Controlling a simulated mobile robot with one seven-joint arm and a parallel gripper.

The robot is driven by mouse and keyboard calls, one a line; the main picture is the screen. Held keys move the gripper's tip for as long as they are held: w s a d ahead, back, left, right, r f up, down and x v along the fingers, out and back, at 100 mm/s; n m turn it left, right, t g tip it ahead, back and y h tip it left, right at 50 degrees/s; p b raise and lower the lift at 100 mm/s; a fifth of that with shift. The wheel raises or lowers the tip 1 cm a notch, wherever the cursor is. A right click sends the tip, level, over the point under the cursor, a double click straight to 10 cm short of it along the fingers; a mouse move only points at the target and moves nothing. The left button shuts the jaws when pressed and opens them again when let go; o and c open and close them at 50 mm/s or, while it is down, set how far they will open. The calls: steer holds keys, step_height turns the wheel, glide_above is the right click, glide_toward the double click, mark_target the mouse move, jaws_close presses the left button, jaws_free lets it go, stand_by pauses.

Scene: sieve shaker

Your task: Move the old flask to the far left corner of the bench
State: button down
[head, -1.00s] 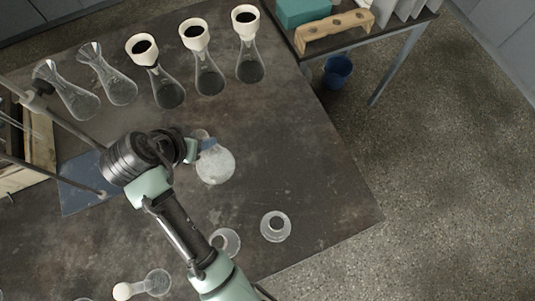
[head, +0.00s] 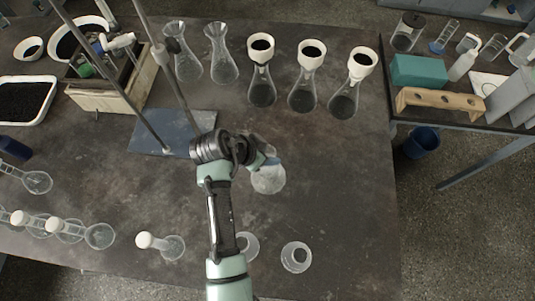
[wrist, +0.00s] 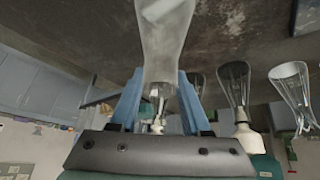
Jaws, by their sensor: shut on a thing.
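The old flask (head: 268,180) is a cloudy, whitish glass flask near the middle right of the bench (head: 335,200) in the head view. My gripper (head: 266,158) is shut on its neck. In the wrist view the blue fingers of my gripper (wrist: 160,82) close on both sides of the neck of the flask (wrist: 164,45). I cannot tell whether its base touches the bench. The far left part of the bench holds a black-filled tub and a small white bowl (head: 29,48).
Several flasks, some with white funnels (head: 311,52), line the far edge. A rod stand on a blue plate (head: 150,135) and a wooden box (head: 105,95) stand left of my arm. Glassware lies along the near left; two small glass vessels (head: 296,256) stand near the front.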

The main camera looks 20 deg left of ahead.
steer(key=shift+f, duration=1.05)
steer(key=shift+f, duration=0.1)
steer(key=shift+c, duration=1.8)
jaws_free()
